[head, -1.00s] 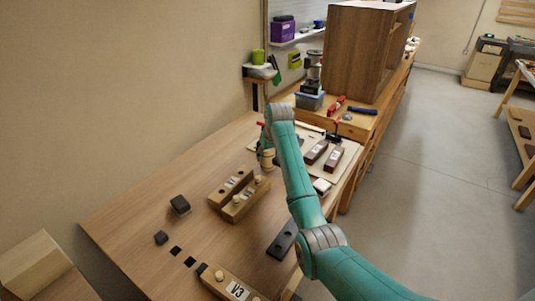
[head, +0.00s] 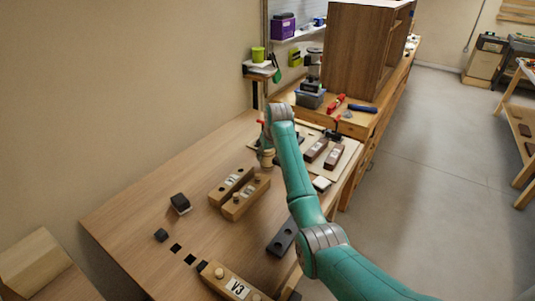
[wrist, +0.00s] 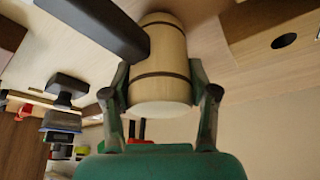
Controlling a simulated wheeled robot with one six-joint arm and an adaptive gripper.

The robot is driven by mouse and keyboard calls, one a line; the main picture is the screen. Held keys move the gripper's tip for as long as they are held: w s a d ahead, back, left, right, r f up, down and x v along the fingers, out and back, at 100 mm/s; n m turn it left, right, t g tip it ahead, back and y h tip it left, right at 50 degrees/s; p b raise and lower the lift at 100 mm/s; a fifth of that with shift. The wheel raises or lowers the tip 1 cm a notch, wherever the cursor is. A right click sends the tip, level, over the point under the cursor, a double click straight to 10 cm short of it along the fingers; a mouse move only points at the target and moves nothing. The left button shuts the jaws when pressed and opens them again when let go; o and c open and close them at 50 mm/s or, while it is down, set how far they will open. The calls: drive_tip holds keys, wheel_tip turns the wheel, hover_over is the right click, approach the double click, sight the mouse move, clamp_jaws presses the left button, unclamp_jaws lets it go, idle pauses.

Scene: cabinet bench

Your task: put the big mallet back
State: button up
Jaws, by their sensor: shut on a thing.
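The big mallet (wrist: 160,62) fills the middle of the wrist view. It has a pale wooden barrel head with dark bands and a thick black handle (wrist: 97,25) running to the upper left. My gripper (wrist: 163,98) is shut on the mallet head, one finger on each side. In the head view, my gripper is mostly hidden behind my arm. A small part of the pale mallet head (head: 267,158) shows beside my arm, over the far part of the bench. I cannot tell whether the mallet touches the bench.
The bench (head: 150,215) holds wooden blocks with pegs (head: 245,197), dark blocks (head: 180,203), a V3 block (head: 236,287) and a dark holed bar (head: 282,237). Dark square openings (head: 190,259) lie at the front left. A brown cabinet (head: 355,50) stands behind. The wall is close at left.

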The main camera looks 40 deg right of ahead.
drive_tip(key=shift+f, duration=0.2)
idle(0.4)
drive_tip(key=o, duration=1.6)
drive_tip(key=shift+o, duration=0.3)
drive_tip(key=shift+o, duration=0.6)
drive_tip(key=shift+v, duration=3.5)
drive_tip(key=shift+s, duration=0.1)
